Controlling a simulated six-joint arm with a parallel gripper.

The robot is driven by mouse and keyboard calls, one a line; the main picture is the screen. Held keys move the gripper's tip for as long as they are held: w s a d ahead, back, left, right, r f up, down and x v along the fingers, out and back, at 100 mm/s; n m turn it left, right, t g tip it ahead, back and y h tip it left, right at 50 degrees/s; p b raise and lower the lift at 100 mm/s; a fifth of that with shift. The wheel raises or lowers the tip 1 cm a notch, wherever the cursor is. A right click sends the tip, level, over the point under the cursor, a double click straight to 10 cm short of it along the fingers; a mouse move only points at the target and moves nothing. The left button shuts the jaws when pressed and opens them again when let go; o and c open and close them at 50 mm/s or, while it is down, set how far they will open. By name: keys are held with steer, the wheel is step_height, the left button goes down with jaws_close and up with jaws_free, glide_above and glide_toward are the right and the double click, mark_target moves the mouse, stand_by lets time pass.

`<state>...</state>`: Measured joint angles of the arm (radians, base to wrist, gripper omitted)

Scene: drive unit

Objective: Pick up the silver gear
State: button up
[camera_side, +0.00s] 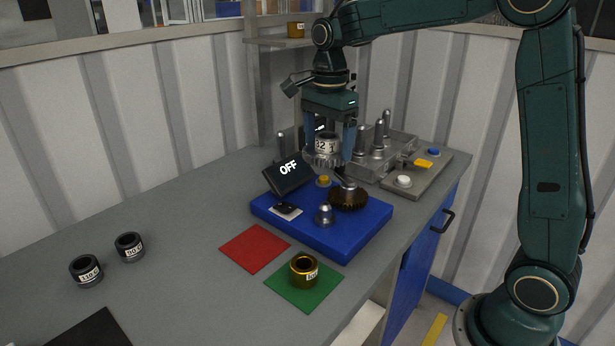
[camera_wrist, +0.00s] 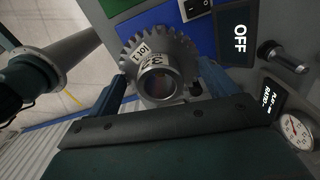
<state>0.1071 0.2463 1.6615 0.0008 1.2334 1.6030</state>
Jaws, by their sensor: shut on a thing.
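The silver gear (camera_side: 327,147) has a toothed rim and a labelled hub. It is held between the fingers of my gripper (camera_side: 329,135), above the blue base plate (camera_side: 349,238). In the wrist view the silver gear (camera_wrist: 160,72) sits between the two blue fingers of my gripper (camera_wrist: 160,90), its hub facing the camera. My gripper is shut on it. In the side view a dark bronze gear (camera_side: 348,198) lies on the plate just below and right of the held gear, apart from it.
An OFF display (camera_side: 288,170) stands at the plate's left. A silver cone-tipped post (camera_side: 324,214) rises from the plate. A red square (camera_side: 255,248) and a green square (camera_side: 322,293) with a gold ring (camera_side: 304,270) lie in front. Two black rings (camera_side: 86,269) stand left. A grey fixture (camera_side: 385,158) is behind.

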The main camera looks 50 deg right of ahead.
steer(key=shift+r, duration=2.1)
